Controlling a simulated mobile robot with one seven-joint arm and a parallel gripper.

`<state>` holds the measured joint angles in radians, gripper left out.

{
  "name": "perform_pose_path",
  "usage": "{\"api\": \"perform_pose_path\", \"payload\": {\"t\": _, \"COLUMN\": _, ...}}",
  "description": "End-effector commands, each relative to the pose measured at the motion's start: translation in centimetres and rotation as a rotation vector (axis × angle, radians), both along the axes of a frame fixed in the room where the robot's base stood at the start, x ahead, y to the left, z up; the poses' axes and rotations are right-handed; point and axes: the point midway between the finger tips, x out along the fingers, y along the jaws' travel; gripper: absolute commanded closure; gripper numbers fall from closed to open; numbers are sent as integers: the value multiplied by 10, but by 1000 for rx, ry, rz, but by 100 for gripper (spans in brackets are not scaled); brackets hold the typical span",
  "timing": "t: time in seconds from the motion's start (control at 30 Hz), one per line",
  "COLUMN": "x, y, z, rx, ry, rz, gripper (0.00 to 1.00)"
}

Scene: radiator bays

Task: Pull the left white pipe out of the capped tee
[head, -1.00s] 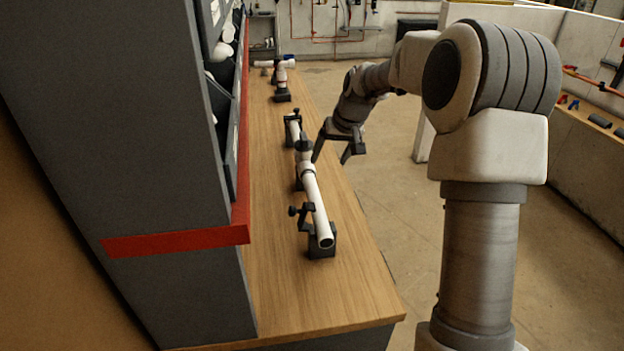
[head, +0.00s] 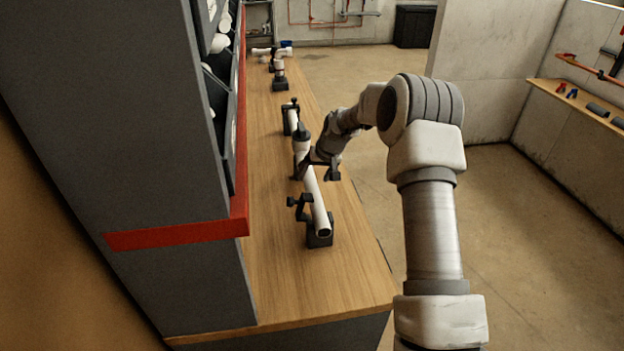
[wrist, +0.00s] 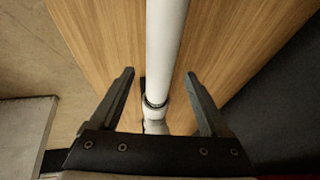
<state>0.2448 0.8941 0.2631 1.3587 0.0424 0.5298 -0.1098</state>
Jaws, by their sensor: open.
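The near white pipe (head: 317,207) lies along the bench, its near open end in a black clamp block (head: 319,239). Its far end meets the white tee (head: 301,147), which has a black cap (head: 302,130) on top. A second white pipe (head: 293,117) continues beyond the tee. My gripper (head: 316,174) is open, with one finger on each side of the near pipe just in front of the tee. In the wrist view, the pipe (wrist: 166,40) runs between the open fingers (wrist: 159,75). Gaps show on both sides. The tee joint (wrist: 154,105) shows between the finger bases.
A dark shelf unit with a red edge (head: 175,234) stands close on the left of the bench (head: 290,290). Another pipe assembly (head: 279,70) stands farther along the bench. The floor on the right (head: 500,230) is open, with a tool ledge (head: 585,105) on the wall.

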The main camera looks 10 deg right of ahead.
Motion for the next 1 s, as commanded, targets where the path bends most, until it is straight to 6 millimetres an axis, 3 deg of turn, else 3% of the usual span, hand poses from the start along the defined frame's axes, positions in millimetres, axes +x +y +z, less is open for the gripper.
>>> {"api": "perform_pose_path", "payload": {"t": 0.27, "x": 11, "y": 6, "z": -27, "rx": 0, "ry": 1, "rz": 1, "gripper": 20}}
{"api": "perform_pose_path", "payload": {"t": 0.67, "x": 13, "y": 6, "z": -31, "rx": 0, "ry": -1, "rz": 1, "gripper": 22}}
{"api": "perform_pose_path", "payload": {"t": 1.0, "x": 13, "y": 6, "z": -31, "rx": 0, "ry": 0, "rz": 0, "gripper": 83}}
